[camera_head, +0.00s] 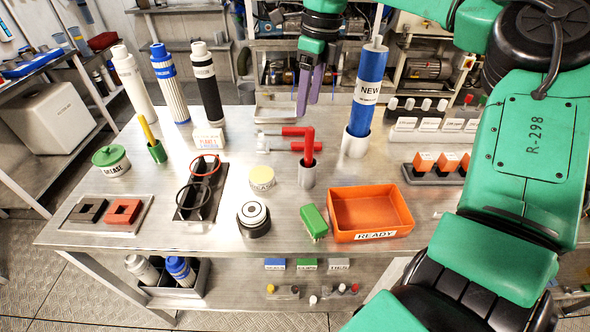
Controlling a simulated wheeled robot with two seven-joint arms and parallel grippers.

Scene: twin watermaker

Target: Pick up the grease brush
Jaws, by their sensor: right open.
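What looks like the grease brush (146,129) stands at the left of the table, its yellow handle sticking up and leaning slightly from a small green cup (157,152). Its lower end is hidden in the cup. A green-lidded tin marked GREASE (111,161) stands just left of it. My right gripper (308,104) hangs with purple fingers pointing down over the back middle of the table. It is open and empty, well to the right of the brush. My left gripper is not in view.
Tall white, blue-striped and black cylinders (206,90) stand behind the brush. A blue NEW cylinder (368,88) stands right of my gripper. A red-handled tool (308,146) stands in a metal cup. An orange READY tray (369,211) sits at the front right.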

